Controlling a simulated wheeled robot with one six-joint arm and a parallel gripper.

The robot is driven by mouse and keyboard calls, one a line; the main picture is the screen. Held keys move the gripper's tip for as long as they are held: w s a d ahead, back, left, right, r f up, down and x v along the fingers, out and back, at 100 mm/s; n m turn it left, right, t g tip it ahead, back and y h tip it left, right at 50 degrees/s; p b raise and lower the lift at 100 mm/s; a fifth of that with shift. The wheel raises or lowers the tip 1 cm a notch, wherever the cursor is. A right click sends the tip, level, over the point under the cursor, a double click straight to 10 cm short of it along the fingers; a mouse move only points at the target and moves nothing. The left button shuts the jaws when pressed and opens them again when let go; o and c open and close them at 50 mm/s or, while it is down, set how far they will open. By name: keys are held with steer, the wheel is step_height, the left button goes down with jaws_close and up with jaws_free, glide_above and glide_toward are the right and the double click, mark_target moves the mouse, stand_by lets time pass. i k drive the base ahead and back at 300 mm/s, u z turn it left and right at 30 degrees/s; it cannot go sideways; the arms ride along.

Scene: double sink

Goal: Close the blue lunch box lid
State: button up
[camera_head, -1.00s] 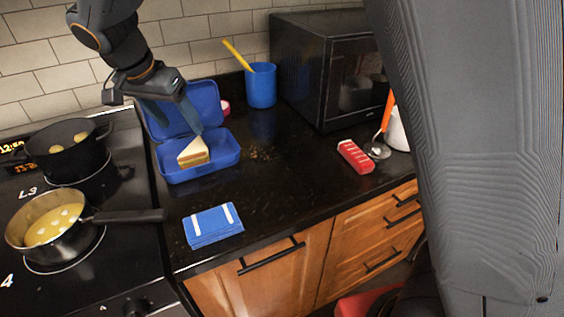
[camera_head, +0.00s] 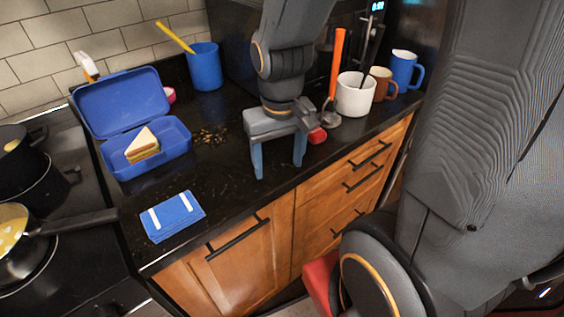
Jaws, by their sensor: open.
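The blue lunch box (camera_head: 172,163) stands on the dark counter beside the stove. Its lid (camera_head: 122,102) is open and leans back toward the tiled wall. A sandwich wedge (camera_head: 143,147) lies inside the box. My gripper (camera_head: 279,170) is to the right of the box, near the counter's front edge, fingers pointing down and spread apart with nothing between them. It is well apart from the lid. My gripper partly hides a red object (camera_head: 317,135) behind it.
A folded blue cloth (camera_head: 172,216) lies in front of the box. A blue cup (camera_head: 204,67) with a yellow utensil stands behind it. A white mug (camera_head: 355,94), a brown mug (camera_head: 384,84) and a blue mug (camera_head: 404,69) stand at the right. A pan handle (camera_head: 78,222) reaches toward the counter.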

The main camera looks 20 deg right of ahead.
mark_target(120, 101)
steer(key=u, duration=0.25)
steer(key=k, duration=1.05)
steer(key=u, duration=0.85)
steer(key=i, duration=0.95)
steer(key=z, duration=0.6)
